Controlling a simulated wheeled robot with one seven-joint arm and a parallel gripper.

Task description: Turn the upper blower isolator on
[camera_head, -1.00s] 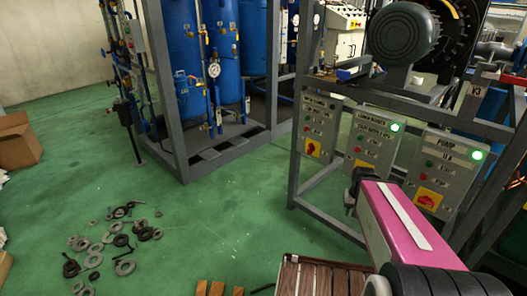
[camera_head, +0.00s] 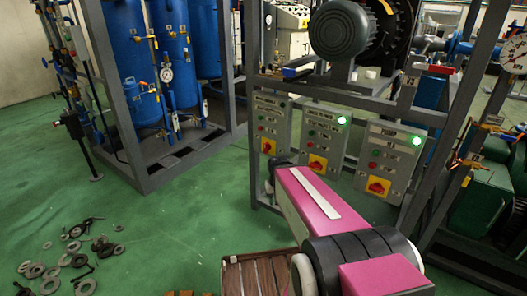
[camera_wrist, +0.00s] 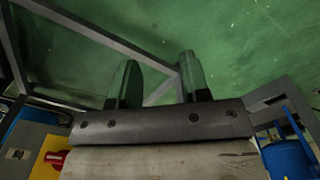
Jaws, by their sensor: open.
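Three grey control panels hang on a frame in the head view. The left panel (camera_head: 271,124) has no lit lamp and a red handle on a yellow plate (camera_head: 268,146). The middle panel (camera_head: 318,141) and right panel (camera_head: 390,160) have lit green lamps and similar isolators (camera_head: 317,165). The labels are too small to tell which is the upper blower. My gripper (camera_head: 270,184) is low beside the left panel, mostly hidden by my pink link. In the wrist view its fingers (camera_wrist: 160,80) are apart with nothing between them. A red handle on yellow (camera_wrist: 55,160) shows at lower left.
The grey frame post (camera_head: 259,60) and lower rails stand close to my arm. A large motor (camera_head: 342,28) sits above the panels. A slatted wooden surface (camera_head: 250,270) is below my arm.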

